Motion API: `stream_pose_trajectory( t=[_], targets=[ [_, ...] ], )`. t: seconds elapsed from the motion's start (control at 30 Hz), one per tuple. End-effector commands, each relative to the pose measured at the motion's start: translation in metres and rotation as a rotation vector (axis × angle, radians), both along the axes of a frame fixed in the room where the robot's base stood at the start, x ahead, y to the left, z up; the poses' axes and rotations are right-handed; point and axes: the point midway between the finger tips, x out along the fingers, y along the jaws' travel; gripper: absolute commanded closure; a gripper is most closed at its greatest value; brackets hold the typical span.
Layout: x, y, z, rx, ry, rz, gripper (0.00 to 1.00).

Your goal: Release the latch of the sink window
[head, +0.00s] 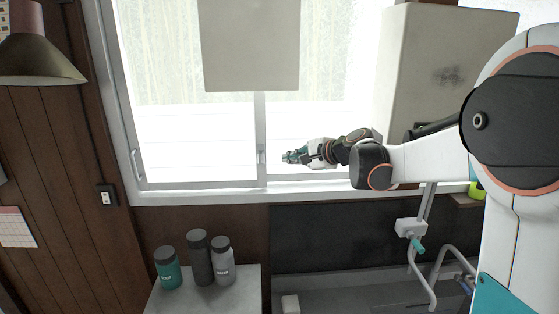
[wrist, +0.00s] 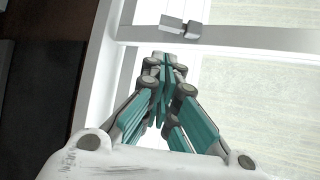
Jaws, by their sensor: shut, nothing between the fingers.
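The sink window (head: 185,186) has a pale frame with sliding panes, and bright light comes through it. Its latch (head: 262,154) is a small grey piece on the middle upright of the frame. In the wrist view the latch (wrist: 181,27) is a small grey block on the frame bar, just beyond my fingertips. My gripper (head: 287,157) is shut and empty, pointing left, a little to the right of the latch in the head view. In the wrist view my gripper (wrist: 168,62) has its teal fingers together. A small gap seems to lie between fingertips and latch.
A white panel (head: 251,45) hangs before the upper window. A pale box-like cabinet (head: 420,70) is at upper right, above my arm. Bottles (head: 200,258) stand on a white counter (head: 165,300). The sink (head: 350,292) and faucet (head: 412,230) are below my arm. A lamp (head: 38,55) is upper left.

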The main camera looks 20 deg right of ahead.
Motion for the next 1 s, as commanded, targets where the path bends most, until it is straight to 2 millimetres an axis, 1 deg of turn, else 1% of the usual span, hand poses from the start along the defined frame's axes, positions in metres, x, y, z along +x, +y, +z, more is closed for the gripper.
stream_pose_trajectory(
  t=[0.17,0.4,0.6,0.77,1.0],
  targets=[
    [0.018,0.010,-0.008,-0.001,0.000,0.003,1.00],
    [0.052,0.027,-0.024,-0.001,0.000,0.003,1.00],
    [0.071,0.037,-0.035,-0.001,0.000,0.000,1.00],
    [0.077,0.040,-0.039,-0.001,0.000,0.001,1.00],
    [0.078,0.041,-0.040,-0.001,0.000,0.001,1.00]
  ],
)
